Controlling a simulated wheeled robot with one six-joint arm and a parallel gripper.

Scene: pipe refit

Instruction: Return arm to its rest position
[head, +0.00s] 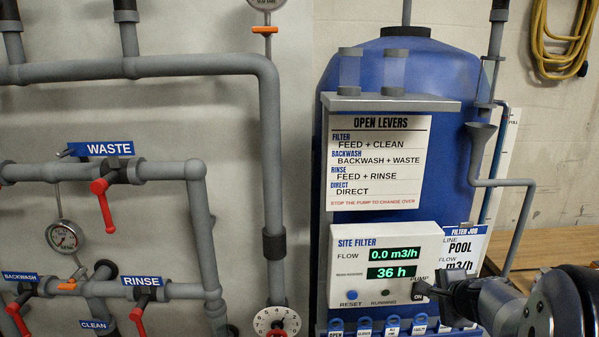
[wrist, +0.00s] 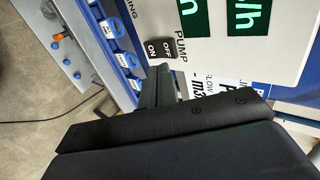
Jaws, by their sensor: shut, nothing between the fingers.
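My gripper (head: 422,288) is at the lower right of the head view, in front of the right edge of the site filter panel (head: 350,243). Its fingers are shut and empty. In the wrist view the shut fingertips (wrist: 161,72) are close to the black PUMP switch (wrist: 160,49), marked ON and OFF. I cannot tell whether they touch it. The switch (head: 419,296) is partly hidden by my gripper in the head view. The panel display reads 0.0 m3/h and 36 h.
The blue tank (head: 455,120) stands behind the panel. Grey pipes (head: 140,67) with red-handled valves (head: 104,200) fill the left. Blue tags (head: 392,322) hang below the panel. A wooden surface (head: 540,254) is at right.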

